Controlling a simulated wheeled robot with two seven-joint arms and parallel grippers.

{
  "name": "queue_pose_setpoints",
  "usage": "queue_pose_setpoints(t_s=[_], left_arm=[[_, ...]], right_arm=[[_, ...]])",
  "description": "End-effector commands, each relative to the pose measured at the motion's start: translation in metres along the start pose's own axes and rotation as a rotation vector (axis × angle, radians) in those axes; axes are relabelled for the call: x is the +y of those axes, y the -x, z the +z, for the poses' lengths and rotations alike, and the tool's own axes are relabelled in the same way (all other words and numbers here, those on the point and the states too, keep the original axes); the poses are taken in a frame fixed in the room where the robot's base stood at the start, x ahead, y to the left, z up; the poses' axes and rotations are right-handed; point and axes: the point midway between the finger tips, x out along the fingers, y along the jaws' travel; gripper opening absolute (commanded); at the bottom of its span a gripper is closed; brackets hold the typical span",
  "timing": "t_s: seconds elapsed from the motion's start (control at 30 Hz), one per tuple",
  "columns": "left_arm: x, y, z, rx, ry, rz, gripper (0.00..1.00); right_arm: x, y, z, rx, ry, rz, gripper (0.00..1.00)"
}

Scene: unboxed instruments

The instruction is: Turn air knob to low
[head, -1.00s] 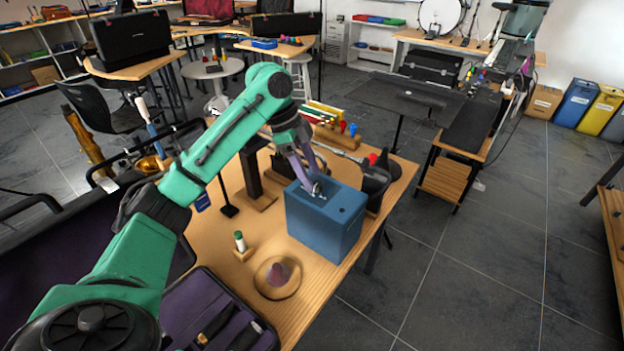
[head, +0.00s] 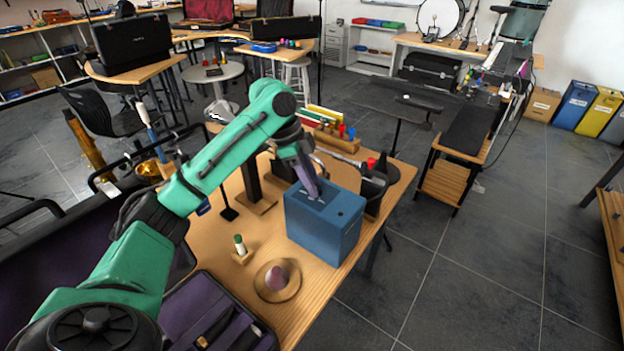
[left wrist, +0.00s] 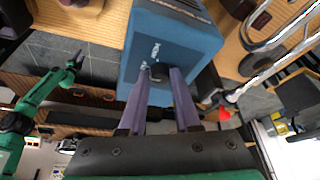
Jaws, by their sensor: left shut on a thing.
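The blue box (head: 323,228) stands on the wooden table, near its right edge. My left gripper (head: 315,196) comes down onto its top face. In the left wrist view, my left gripper (left wrist: 160,74) has its two purple fingers on either side of a small dark knob (left wrist: 160,70) on the blue box (left wrist: 187,42) and is shut on it. A small silver fitting (left wrist: 155,51) sits beside the knob. The knob's setting and any markings are hidden or too small to read. My right gripper (left wrist: 76,61) shows small at the left of the wrist view; its jaws are unclear.
A round wooden dish (head: 277,281) and a small green-topped bottle (head: 239,243) stand left of the box. A dark stand (head: 252,185) is behind it on the left. An open purple-lined case (head: 195,300) lies at the front left.

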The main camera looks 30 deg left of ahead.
Motion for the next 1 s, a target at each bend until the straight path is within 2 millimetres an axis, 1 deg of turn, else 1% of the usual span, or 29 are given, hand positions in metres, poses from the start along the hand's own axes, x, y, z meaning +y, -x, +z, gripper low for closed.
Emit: queue_pose_setpoints(t_s=[0.03,0.27,0.8,1.0], left_arm=[[0.000,0.003,-0.002,0.001,0.017,-0.009,0.00],[0.002,0.006,-0.003,0.001,0.156,-0.065,0.00],[0.007,0.007,-0.006,0.003,0.617,-0.257,0.00],[0.007,0.006,-0.007,0.005,0.762,-0.318,0.00]], right_arm=[[0.000,0.006,-0.001,0.000,0.000,0.000,0.50],[0.001,0.030,-0.003,0.000,-0.001,0.001,0.50],[0.002,0.108,-0.010,0.000,-0.002,0.000,0.50],[0.001,0.131,-0.012,0.000,-0.002,-0.001,0.50]])
